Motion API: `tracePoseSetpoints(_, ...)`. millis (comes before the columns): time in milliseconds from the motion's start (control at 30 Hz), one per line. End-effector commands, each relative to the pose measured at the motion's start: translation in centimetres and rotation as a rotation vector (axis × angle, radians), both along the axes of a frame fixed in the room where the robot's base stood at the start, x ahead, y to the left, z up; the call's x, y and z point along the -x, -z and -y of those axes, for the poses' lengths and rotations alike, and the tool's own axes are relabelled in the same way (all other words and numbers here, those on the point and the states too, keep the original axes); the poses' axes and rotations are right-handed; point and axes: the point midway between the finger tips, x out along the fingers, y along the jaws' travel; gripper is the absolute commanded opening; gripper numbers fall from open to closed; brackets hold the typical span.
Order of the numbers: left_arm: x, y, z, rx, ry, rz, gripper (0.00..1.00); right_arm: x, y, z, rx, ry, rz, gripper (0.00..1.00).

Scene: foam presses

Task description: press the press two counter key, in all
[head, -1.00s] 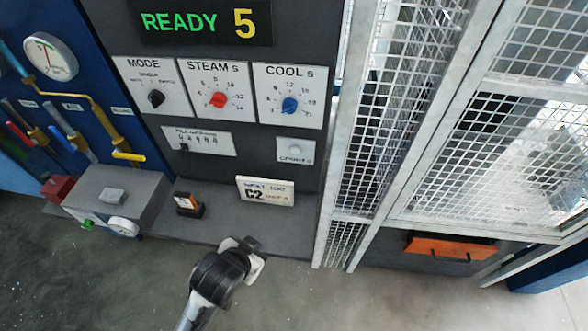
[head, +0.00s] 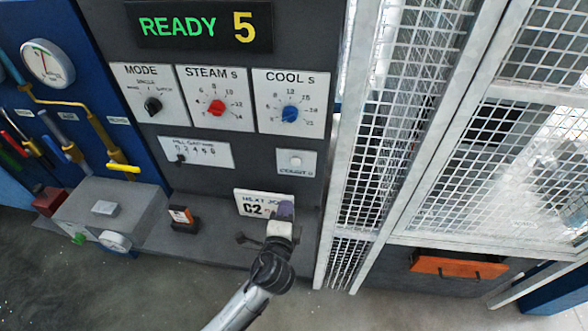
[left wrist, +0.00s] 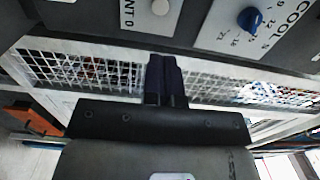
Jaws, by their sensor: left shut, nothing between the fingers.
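The counter plate (head: 295,163) is a pale plate low on the right of the dark press panel. Its small whitish key (head: 296,160) sits above lettering that looks like "COUNT 0". The key also shows at the top edge of the left wrist view (left wrist: 160,7), upside down. My left gripper (head: 286,210) is shut and empty, below the counter plate and apart from it in the picture. Its dark fingers (left wrist: 163,78) are together in the left wrist view. It hides part of the "NEXT JOB C2" card. My right gripper is not in view.
Above the counter plate are the blue COOL dial (head: 290,114), red STEAM dial (head: 217,106) and black MODE knob (head: 153,104). A display (head: 205,27) reads READY 5. A mesh guard (head: 385,130) stands close on the right. A grey box (head: 75,205) sits at left.

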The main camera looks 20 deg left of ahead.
Motion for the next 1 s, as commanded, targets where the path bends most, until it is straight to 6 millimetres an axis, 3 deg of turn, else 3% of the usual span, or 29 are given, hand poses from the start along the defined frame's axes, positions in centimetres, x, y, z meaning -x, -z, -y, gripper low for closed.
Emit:
tracePoseSetpoints(367,0.0,0.0,0.0,-0.005,-0.002,-0.003,0.0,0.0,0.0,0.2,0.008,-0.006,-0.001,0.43)
tracePoseSetpoints(533,-1.0,-0.1,-0.3,-0.005,-0.003,-0.003,0.0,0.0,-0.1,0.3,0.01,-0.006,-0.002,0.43)
tracePoseSetpoints(1000,-9.2,-0.1,-2.0,-0.004,-0.003,-0.004,0.0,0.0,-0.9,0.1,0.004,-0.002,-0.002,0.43)
